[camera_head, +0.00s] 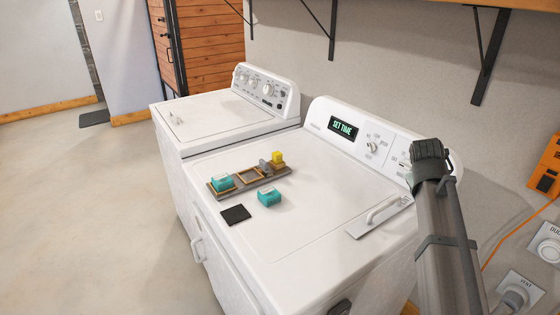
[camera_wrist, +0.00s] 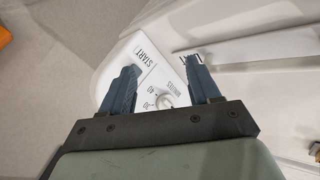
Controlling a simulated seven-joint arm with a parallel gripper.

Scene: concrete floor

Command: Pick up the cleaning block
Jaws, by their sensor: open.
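My gripper (camera_wrist: 165,90) is open and empty in the wrist view, its two blue-grey fingers apart above the dryer's control panel. In the head view its fingers cannot be made out. A teal block (camera_head: 269,198) lies on the white machine top, just right of a grey-brown tray (camera_head: 238,189). Another teal block (camera_head: 222,183) rests at the tray's left end. A yellow block (camera_head: 277,157) and a grey piece (camera_head: 264,164) stand at its right end. I cannot tell which is the cleaning block. No block shows in the wrist view.
A flat black square (camera_head: 236,214) lies in front of the tray. The front machine's panel (camera_head: 349,129) rises at its back, with a dial also visible in the wrist view (camera_wrist: 166,98). The top's middle is clear.

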